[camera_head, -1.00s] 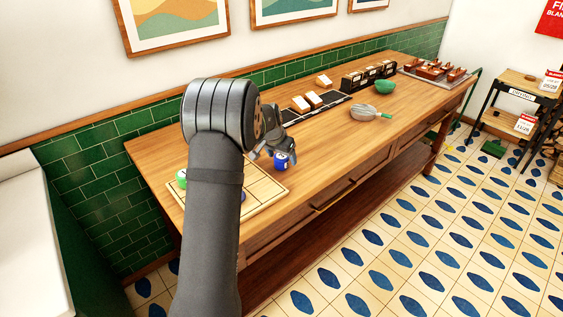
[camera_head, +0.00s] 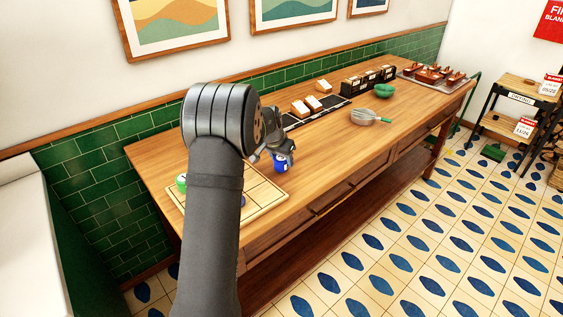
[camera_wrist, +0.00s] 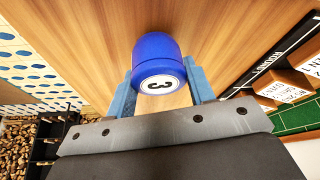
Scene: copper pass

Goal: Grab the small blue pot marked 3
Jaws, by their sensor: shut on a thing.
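The small blue pot marked 3 (camera_wrist: 156,60) is between the two fingers of my gripper (camera_wrist: 160,95) in the wrist view. Its white label with a black 3 faces the camera. In the head view the blue pot (camera_head: 281,162) hangs from my gripper (camera_head: 277,147), close to the right corner of the wooden board. My gripper is shut on the pot. Whether the pot touches the surface below is hard to tell.
A wooden board with squares (camera_head: 264,196) lies on the table's near left, with a green pot (camera_head: 181,182) on it. The table's front middle (camera_head: 330,160) is clear.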

